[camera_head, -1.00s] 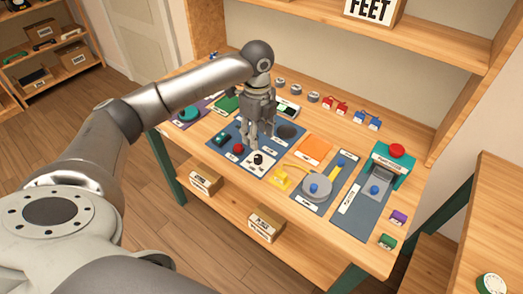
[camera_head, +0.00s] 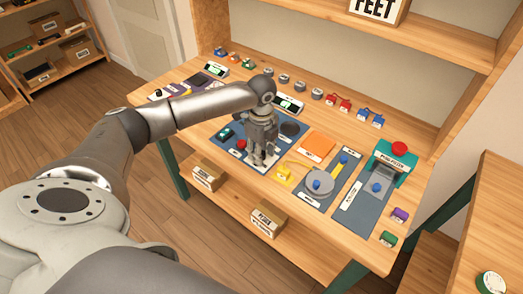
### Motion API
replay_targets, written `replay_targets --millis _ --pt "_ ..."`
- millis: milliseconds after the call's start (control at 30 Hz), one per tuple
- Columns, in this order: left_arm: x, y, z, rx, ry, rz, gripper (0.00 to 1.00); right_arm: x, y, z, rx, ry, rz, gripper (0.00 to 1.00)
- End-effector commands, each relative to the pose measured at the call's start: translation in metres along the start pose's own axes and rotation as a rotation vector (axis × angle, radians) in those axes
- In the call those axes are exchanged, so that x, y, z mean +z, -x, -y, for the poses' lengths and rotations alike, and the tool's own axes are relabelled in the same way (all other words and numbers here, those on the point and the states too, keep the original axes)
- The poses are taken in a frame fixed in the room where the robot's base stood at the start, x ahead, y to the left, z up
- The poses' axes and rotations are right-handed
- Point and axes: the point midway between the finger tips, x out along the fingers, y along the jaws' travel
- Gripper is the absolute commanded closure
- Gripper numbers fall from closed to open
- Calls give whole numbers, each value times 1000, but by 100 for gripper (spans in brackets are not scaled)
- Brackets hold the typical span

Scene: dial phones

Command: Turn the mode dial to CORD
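My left gripper (camera_head: 261,160) reaches down from the left over the blue mat (camera_head: 229,143) near the middle of the table. Its fingertips are at the white dial plate (camera_head: 273,166) on the front part of that mat. The black dial knob is hidden behind the fingers, so I cannot tell whether they touch it or which mark it points to. How far apart the fingers are is too small to tell. My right gripper is out of view.
A red button (camera_head: 241,144) and a teal part (camera_head: 226,133) sit close left of the gripper. A yellow block (camera_head: 284,174), an orange square (camera_head: 318,143) and a grey round disc (camera_head: 320,183) lie to the right. Small coloured items line the table's back.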

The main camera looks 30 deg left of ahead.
Motion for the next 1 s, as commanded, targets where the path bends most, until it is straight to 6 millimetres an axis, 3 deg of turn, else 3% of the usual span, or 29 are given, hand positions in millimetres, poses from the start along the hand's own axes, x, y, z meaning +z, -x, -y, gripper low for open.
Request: replay_targets --millis 33,233,567,1000 --pt "0 0 0 0 0 0 75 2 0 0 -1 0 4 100" --pt "0 0 0 0 0 0 100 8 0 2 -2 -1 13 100" --pt "-1 3 -1 3 47 -2 100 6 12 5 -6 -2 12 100" --pt "-2 7 -1 5 376 -4 100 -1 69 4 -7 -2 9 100"
